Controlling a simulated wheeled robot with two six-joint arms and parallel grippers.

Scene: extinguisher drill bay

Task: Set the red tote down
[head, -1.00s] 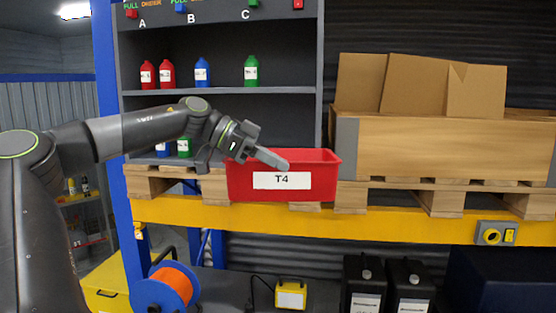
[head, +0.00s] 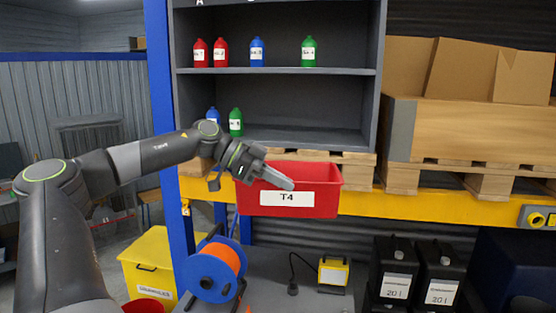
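The red tote (head: 325,204) with the white T4 label is in the middle of the head view, level and in front of the yellow shelf beam. It hides part of the beam and pallet behind it, and nothing shows touching it from below. The other finger is hidden. The tote keeps its place against this gripper, which appears shut on it. My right gripper is not in view.
A yellow bin (head: 150,262) stands on the floor at lower left, beside a blue reel with orange hose (head: 213,270). A yellow lamp unit (head: 333,273) and black containers (head: 398,268) sit low under the beam. A wooden crate (head: 470,132) rests on pallets at right.

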